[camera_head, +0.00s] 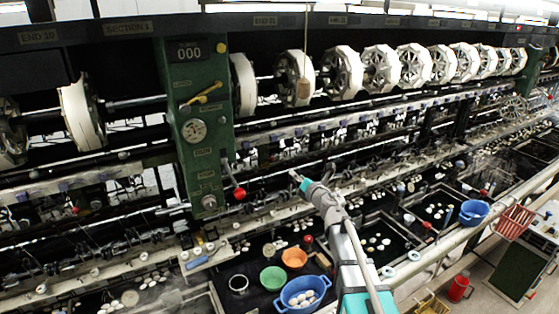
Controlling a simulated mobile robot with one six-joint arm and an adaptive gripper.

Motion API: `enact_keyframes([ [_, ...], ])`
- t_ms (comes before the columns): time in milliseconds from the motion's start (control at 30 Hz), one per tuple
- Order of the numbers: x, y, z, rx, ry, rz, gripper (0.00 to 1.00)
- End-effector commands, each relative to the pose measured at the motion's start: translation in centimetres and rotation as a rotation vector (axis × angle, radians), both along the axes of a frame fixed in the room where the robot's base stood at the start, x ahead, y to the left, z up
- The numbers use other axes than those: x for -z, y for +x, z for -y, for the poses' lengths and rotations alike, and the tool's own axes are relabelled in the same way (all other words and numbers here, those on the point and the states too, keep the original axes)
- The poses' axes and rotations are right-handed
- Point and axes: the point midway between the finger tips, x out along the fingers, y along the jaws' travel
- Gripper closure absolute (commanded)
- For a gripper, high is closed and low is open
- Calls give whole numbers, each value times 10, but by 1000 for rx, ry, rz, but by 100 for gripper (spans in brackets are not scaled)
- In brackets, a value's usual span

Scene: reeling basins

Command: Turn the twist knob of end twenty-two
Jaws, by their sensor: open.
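My gripper (297,177) is at the end of my grey and teal arm, in the middle of the view, in front of the machine's row of small fittings. It is small here; it is open and I see nothing held in it. Label plates run along the top beam; one (265,21) seems to read END 21, and the plate to its right (338,20) is too small to read surely. The twist knob of end twenty-two cannot be told apart among the small fittings below the reels.
A green post (192,140) with a dial and red-ball lever (238,193) stands left of my gripper. Below are a blue basin (302,293), an orange bowl (294,258) and a green bowl (272,279). A long pale pipe (440,245) crosses at right.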

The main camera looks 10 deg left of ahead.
Motion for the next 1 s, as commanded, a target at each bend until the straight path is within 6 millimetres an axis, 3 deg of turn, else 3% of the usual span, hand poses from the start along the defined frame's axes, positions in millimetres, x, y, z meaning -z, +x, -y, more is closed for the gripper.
enact_keyframes([
  [267, 0, 18, -11, 0, 1, -1, 40],
  [1000, 0, 104, -70, 2, 1, -2, 40],
])
